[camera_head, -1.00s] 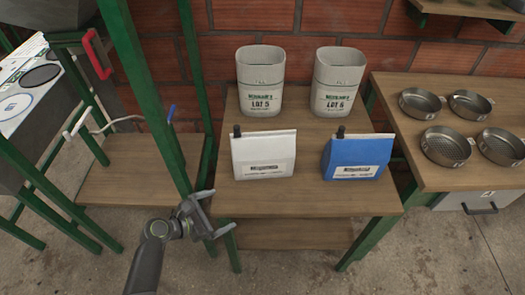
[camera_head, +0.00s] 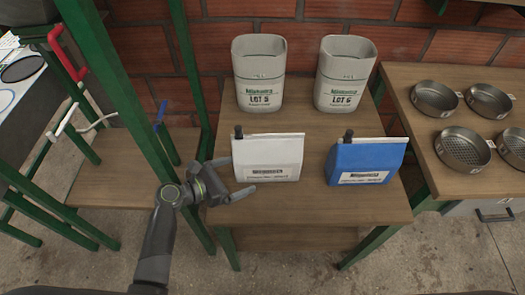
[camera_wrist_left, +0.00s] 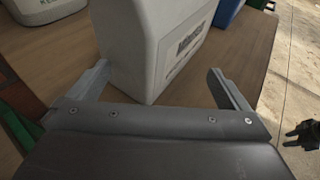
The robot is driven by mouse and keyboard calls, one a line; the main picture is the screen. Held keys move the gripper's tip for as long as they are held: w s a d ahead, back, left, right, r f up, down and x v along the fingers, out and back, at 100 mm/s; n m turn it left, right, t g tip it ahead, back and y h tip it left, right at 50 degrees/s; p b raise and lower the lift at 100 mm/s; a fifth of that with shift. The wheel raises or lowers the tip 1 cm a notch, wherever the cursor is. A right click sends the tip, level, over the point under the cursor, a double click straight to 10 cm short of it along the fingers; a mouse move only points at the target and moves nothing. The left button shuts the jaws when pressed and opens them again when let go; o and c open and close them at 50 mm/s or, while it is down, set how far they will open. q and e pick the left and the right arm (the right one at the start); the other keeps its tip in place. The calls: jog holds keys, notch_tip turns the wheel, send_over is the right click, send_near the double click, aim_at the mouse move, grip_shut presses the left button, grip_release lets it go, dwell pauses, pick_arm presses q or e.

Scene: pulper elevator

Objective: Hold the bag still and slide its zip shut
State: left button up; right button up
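The white bag (camera_head: 268,158) with a printed label stands upright on the wooden table. A dark zip slider (camera_head: 239,132) sits at the left end of its top edge. The blue bag (camera_head: 364,163) stands to its right, with its own dark slider (camera_head: 348,135). My left gripper (camera_head: 234,178) is open at the white bag's lower left side. In the left wrist view, the white bag (camera_wrist_left: 150,45) rises just beyond and between the spread fingers (camera_wrist_left: 163,84); contact cannot be told. A dark gripper, seemingly my right one (camera_wrist_left: 304,134), shows small at the right edge there.
Two grey bins, lot 5 (camera_head: 259,75) and lot 6 (camera_head: 345,75), stand behind the bags. Several round metal sieves (camera_head: 462,150) rest on the right table. A green post (camera_head: 130,110) rises left of my left arm. The table front (camera_head: 310,205) is clear.

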aim_at(244, 175)
pick_arm(q)
jog(key=shift+s+d+f+b, duration=0.1)
jog(key=shift+d+f+b, duration=0.25)
jog(key=shift+b, duration=0.3)
jog(key=b+x, duration=0.2)
jog(key=x, duration=0.3)
jog(key=shift+x, duration=1.25)
jog(key=shift+a, duration=0.1)
jog(key=shift+c, duration=0.4)
